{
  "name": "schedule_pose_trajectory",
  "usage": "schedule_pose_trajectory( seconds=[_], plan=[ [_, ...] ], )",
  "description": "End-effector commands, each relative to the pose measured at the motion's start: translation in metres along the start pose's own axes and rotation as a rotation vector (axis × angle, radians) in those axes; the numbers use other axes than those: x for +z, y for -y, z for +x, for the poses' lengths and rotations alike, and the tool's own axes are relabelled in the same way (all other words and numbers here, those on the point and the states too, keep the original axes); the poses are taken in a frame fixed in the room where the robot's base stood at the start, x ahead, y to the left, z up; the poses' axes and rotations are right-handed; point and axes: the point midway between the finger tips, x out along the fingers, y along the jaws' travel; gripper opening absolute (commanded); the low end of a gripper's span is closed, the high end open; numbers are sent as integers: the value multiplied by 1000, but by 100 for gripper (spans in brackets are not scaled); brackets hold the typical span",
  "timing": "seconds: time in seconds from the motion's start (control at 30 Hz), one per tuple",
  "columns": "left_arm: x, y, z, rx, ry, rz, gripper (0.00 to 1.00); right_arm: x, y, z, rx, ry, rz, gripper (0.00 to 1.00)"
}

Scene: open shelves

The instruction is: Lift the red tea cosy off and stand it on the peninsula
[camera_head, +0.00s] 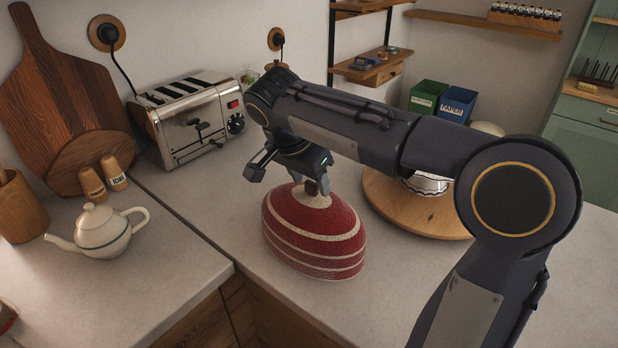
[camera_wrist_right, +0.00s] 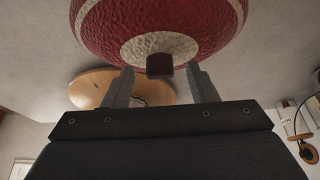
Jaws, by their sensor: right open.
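The red tea cosy (camera_head: 315,235) with cream bands stands on the pale counter (camera_head: 400,295), right of the corner where two worktops meet. It also fills the top of the right wrist view (camera_wrist_right: 215,25). Its small dark brown knob (camera_wrist_right: 160,65) sits in a cream patch. My right gripper (camera_head: 288,178) is over the top of the cosy. In the right wrist view its two fingers (camera_wrist_right: 161,87) are spread, one to each side of the knob, with gaps between. What is under the cosy is hidden. My left gripper is not in view.
A white teapot (camera_head: 103,232) and two wooden shakers (camera_head: 104,179) stand on the left worktop. A chrome toaster (camera_head: 195,125) is behind the cosy. A round wooden board (camera_head: 415,212) lies to its right, partly behind my right arm. The counter in front is clear.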

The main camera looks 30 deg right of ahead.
Motion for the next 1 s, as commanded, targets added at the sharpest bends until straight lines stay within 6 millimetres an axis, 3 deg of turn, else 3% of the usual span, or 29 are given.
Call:
schedule_pose_trajectory(
  seconds=[0.17, 0.6, 1.0],
  plan=[
    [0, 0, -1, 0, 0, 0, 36, 0, 1, -9, -2, 0, 0, 52],
    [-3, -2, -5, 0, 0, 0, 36, 0, 1, -73, -2, 0, -1, 52],
    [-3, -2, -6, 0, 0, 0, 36, 0, 0, -78, 0, 0, -1, 52]
  ],
)
